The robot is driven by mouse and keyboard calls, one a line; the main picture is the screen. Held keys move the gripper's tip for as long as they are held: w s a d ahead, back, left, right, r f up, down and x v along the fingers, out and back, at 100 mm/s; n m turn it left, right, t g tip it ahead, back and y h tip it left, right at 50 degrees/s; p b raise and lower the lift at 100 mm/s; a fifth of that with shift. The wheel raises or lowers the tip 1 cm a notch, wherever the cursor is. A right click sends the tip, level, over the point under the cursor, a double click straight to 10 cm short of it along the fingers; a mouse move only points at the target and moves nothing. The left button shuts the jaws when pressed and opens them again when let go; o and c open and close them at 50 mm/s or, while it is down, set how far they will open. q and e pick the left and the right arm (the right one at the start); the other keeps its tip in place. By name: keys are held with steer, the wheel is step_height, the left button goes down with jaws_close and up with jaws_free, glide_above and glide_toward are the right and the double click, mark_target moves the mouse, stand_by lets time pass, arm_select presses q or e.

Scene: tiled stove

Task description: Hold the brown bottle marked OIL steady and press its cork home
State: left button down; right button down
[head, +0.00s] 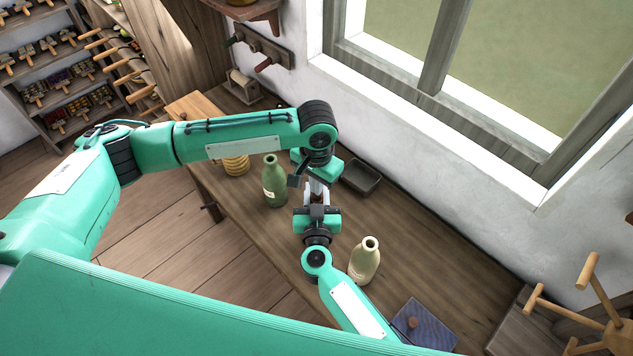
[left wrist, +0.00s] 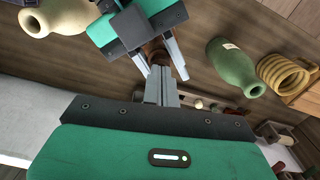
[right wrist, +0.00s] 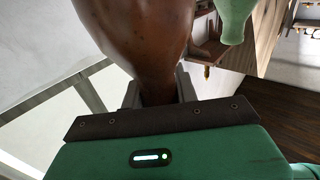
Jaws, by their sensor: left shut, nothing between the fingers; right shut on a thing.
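The brown bottle fills the upper middle of the right wrist view (right wrist: 146,40), between my right gripper's fingers (right wrist: 160,88). In the head view the right gripper (head: 316,202) is just below my left gripper (head: 316,181), and the two arms hide most of the bottle. In the left wrist view my left gripper's fingers (left wrist: 161,84) are together and empty, pointing at the right gripper (left wrist: 158,55); a little brown of the bottle (left wrist: 154,47) shows there. I cannot see the OIL mark or the bottle's own cork, nor tell whether the left fingertips touch it.
A green bottle (head: 275,181) stands left of the grippers and a cream bottle (head: 364,261) right of them. A dark tray (head: 361,178) lies behind, by the wall. A blue mat (head: 436,327) bears a small brown piece (head: 412,322). A coiled yellow object (head: 236,164) is farther left.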

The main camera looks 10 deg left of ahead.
arm_select(q)
steer(key=shift+r, duration=2.5)
arm_select(e)
steer(key=shift+f, duration=0.1)
arm_select(q)
step_height(320, 180, up, 12)
arm_select(e)
steer(key=c, duration=1)
jaws_free()
